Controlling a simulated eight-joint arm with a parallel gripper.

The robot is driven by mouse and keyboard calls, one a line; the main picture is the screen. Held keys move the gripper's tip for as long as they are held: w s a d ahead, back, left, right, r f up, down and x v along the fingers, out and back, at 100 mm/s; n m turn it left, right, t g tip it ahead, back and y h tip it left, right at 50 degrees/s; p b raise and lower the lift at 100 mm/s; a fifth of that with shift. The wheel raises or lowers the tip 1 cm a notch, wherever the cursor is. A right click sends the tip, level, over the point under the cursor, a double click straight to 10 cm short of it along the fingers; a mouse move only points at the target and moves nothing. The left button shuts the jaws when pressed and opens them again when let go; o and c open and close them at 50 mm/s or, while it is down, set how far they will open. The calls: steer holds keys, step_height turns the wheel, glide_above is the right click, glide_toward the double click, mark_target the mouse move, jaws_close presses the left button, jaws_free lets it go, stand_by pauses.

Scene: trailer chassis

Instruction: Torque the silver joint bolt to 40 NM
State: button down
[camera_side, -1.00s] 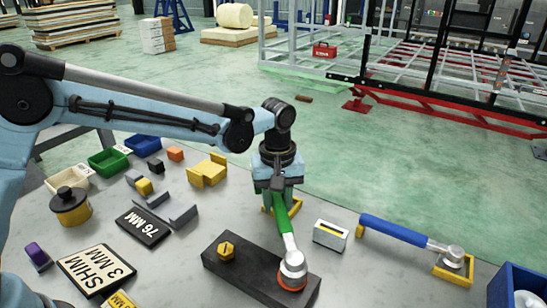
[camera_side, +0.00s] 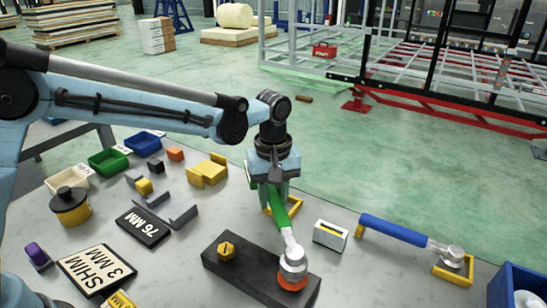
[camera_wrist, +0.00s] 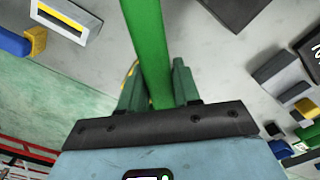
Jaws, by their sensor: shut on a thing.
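My gripper (camera_side: 273,186) is shut on the green handle (camera_side: 279,208) of a torque wrench. The handle also runs up between my fingers (camera_wrist: 158,88) in the wrist view. The wrench's silver head (camera_side: 293,262) sits over the right end of a dark block (camera_side: 245,275), above an orange ring (camera_side: 293,284). The silver joint bolt is not visible; whatever is under the head is hidden. A yellow bolt (camera_side: 227,250) stands uncovered at the block's left end.
A blue-handled wrench (camera_side: 395,231) rests in yellow holders at right. A small grey box (camera_side: 330,235) stands close to the green wrench. Signs, a yellow bracket (camera_side: 208,171) and small blocks lie at left. A blue bin (camera_side: 515,285) is at the right edge.

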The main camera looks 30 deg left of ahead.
steer(key=shift+r, duration=2.25)
